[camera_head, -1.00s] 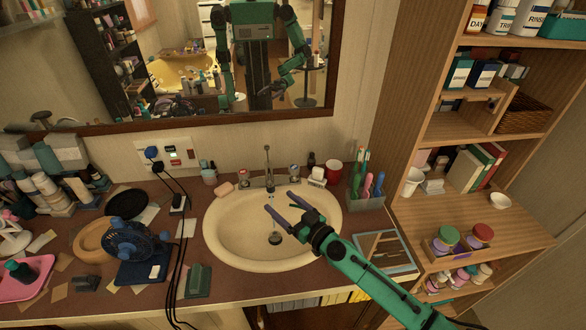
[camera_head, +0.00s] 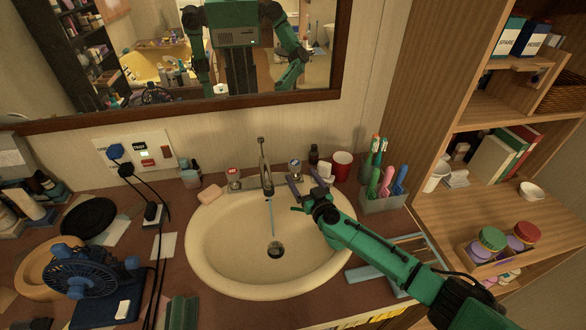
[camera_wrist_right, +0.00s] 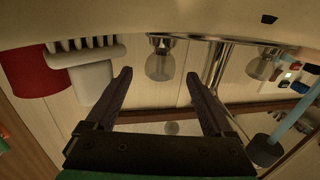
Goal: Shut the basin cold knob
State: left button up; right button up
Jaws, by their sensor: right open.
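The basin cold knob (camera_head: 295,168) stands right of the tap (camera_head: 265,160), at the back of the cream basin (camera_head: 215,255). A thin blue stream of water (camera_head: 270,217) runs from the tap towards the drain. My right gripper (camera_head: 304,184) is open and empty over the basin's back right rim, just in front of the cold knob. In the right wrist view the knob (camera_wrist_right: 160,62) appears between the fingertips (camera_wrist_right: 158,76), beyond them and apparently untouched. The hot knob (camera_head: 233,177) is left of the tap. My left gripper is not directly in view.
A red cup (camera_head: 341,164), a dark bottle (camera_head: 313,156) and a holder of toothbrushes (camera_head: 385,203) stand close right of the cold knob. Soap (camera_head: 210,194) lies left of the basin. A mirror (camera_head: 200,105) hangs behind, and shelves (camera_head: 520,210) stand at right.

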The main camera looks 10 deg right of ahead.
aim_at(298, 170)
jog(key=w+b, duration=0.1)
jog(key=w, duration=0.1)
jog(key=w+a+b, duration=0.1)
jog(key=w, duration=0.2)
jog(key=shift+w+a, duration=0.1)
jog(key=shift+w, duration=0.35)
jog(key=shift+r, duration=0.1)
jog(key=shift+c, duration=0.4)
